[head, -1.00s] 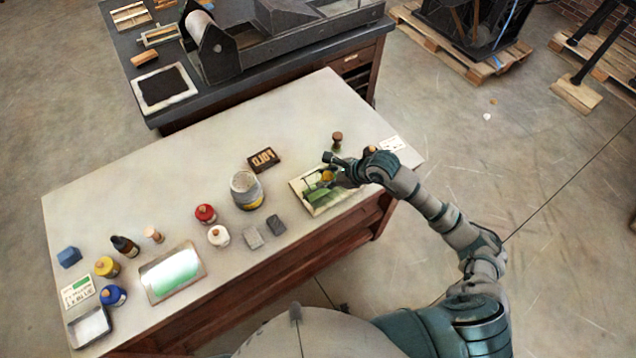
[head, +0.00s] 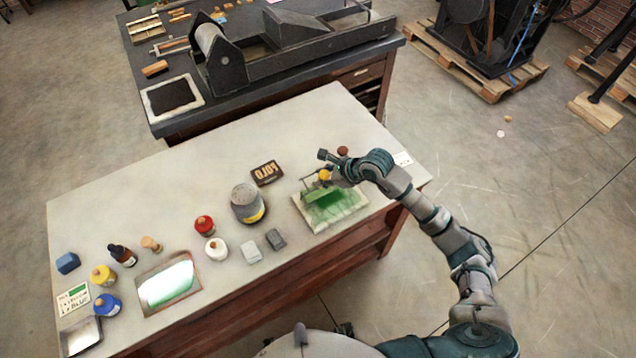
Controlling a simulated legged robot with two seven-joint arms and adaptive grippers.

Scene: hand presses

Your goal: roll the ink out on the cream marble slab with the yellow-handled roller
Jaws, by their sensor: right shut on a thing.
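The cream marble slab (head: 352,212) lies near the table's right end, with green ink spread over much of its middle. The yellow-handled roller (head: 318,197) has a green, inked drum that is over the slab's left and back part; it looks to be touching the slab, though a small gap cannot be ruled out. My right gripper (head: 327,174) is shut on the roller's yellow handle, which shows only in part between the fingers. My left gripper is out of view.
A lettered dark block (head: 266,173) and a grey tin (head: 247,204) stand left of the slab. A dark-knobbed tool (head: 342,151) stands behind it. A shiny plate (head: 168,284) with green on it, bottles and a tray (head: 82,337) fill the left end. The table's back middle is clear.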

